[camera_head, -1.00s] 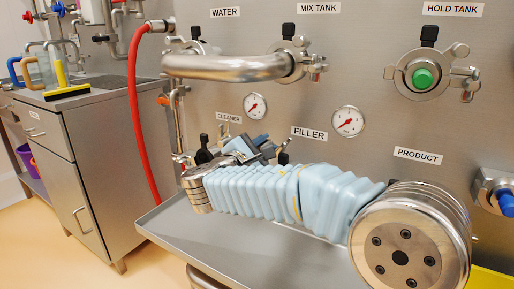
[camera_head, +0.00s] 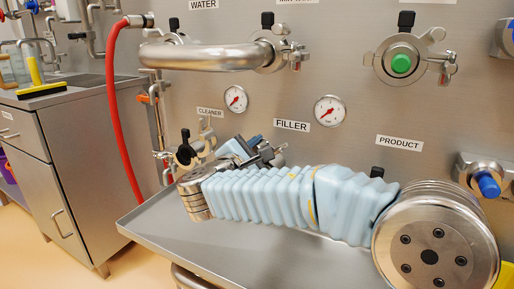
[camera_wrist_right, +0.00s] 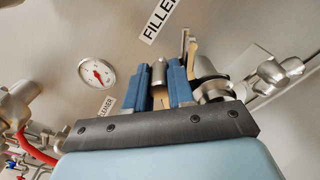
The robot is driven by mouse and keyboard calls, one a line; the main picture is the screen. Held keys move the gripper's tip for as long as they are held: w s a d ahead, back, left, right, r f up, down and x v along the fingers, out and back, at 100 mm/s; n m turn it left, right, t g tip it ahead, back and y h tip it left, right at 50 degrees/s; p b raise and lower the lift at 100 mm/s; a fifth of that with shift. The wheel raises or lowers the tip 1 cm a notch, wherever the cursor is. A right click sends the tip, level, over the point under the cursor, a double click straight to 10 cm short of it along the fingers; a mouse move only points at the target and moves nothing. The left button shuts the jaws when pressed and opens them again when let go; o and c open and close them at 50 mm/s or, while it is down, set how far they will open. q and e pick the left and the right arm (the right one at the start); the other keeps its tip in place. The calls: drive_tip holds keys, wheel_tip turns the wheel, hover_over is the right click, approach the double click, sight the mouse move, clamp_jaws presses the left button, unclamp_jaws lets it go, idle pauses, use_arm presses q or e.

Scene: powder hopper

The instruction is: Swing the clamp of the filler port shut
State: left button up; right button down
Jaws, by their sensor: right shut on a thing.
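My right gripper (camera_head: 256,147) is at the filler port, below the FILLER label (camera_head: 291,125); its arm in a light blue sleeve comes in from the right. In the right wrist view its two blue fingers (camera_wrist_right: 160,82) are shut on a short metal cylindrical part, which looks like part of the filler port clamp (camera_wrist_right: 159,72). The metal body of the filler port (camera_wrist_right: 212,77) shows just right of the fingers. In the head view the gripper and arm hide most of the port, so I cannot tell how far the clamp is swung. My left gripper is not in view.
The cleaner port (camera_head: 186,154) with a black handle is close to the left of my gripper. A thick metal pipe (camera_head: 205,57) juts out above. A steel tray (camera_head: 150,220) lies below the arm. The product port (camera_head: 487,184) has a blue plug. A red hose (camera_head: 122,120) hangs at left.

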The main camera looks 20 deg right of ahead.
drive_tip(key=shift+f, duration=0.15)
drive_tip(key=s+f+b, duration=0.1)
drive_tip(key=s+d+f+b, duration=0.1)
drive_tip(key=shift+s+d+b, duration=0.15)
drive_tip(key=shift+d+b, duration=0.15)
drive_tip(key=shift+b, duration=0.05)
drive_tip(key=shift+f, duration=0.1)
drive_tip(key=f+b, duration=0.2)
drive_tip(key=s+d+f, duration=0.1)
drive_tip(key=shift+b, duration=0.4)
drive_tip(key=c, duration=1.3)
unclamp_jaws()
drive_tip(key=shift+r, duration=0.3)
drive_tip(key=o, duration=0.3)
